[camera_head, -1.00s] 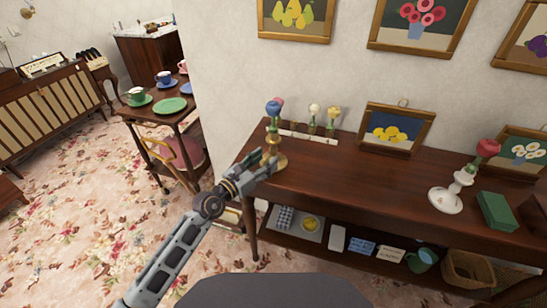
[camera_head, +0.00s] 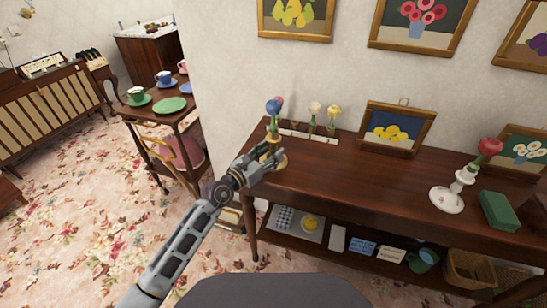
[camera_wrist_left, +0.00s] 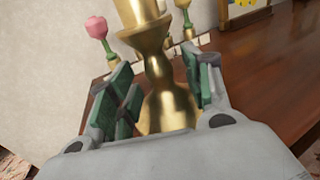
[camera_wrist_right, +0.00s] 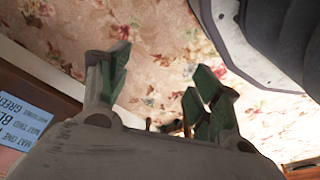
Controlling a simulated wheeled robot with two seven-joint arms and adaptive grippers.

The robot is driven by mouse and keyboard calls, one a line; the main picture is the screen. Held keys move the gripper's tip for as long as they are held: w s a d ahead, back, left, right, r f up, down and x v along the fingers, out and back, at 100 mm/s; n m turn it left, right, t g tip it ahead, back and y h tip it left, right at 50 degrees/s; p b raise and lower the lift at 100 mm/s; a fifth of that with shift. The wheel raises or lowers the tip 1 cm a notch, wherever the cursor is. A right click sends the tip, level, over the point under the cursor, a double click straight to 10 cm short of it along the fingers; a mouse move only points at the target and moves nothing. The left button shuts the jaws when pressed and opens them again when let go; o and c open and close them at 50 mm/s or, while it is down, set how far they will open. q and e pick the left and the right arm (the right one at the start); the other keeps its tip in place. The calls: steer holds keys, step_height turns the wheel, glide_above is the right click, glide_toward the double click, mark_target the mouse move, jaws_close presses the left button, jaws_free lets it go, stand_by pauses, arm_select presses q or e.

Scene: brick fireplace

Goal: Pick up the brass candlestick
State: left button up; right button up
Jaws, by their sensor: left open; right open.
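In the left wrist view the candlestick's shaft (camera_wrist_left: 165,85) rises between the two green-padded fingers of the left gripper (camera_wrist_left: 160,95). I cannot tell whether a finger touches it. My right gripper (camera_wrist_right: 157,90) is open and empty in the right wrist view, over the floral carpet. It is not visible in the head view.
Small flower stems (camera_head: 315,118) stand in a holder behind the candlestick. A framed lemon picture (camera_head: 396,128), a white candlestick (camera_head: 450,192) and a green box (camera_head: 499,210) are farther right. The tabletop between is clear. The lower shelf holds a basket (camera_head: 469,268) and cards.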

arm_select(q)
steer(key=shift+x, duration=0.9)
jaws_close()
steer(key=shift+r, duration=0.25)
stand_by(0.4)
